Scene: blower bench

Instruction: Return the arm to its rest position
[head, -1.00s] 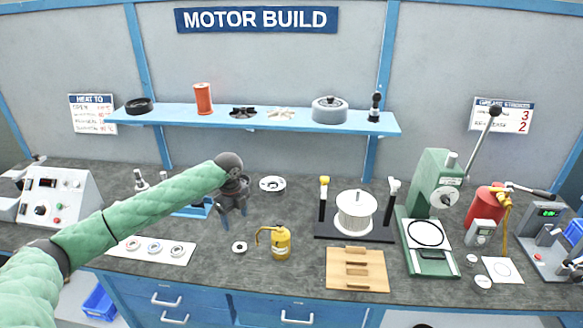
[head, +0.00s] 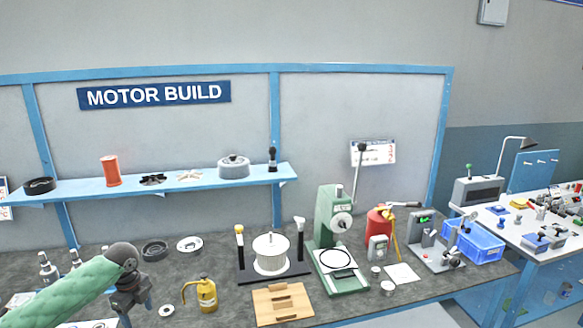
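My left arm comes in from the lower left in its green padded sleeve. My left gripper (head: 130,300) is dark and points down over the front left of the bench, left of the yellow oil can (head: 206,295). Nothing shows clearly between its fingers, and their opening is too small and dark to judge. A black ring (head: 154,250) lies on the bench behind the gripper, apart from it. A small washer (head: 166,310) lies just to its right. My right gripper is not in view.
A blue shelf (head: 200,185) runs along the back wall.

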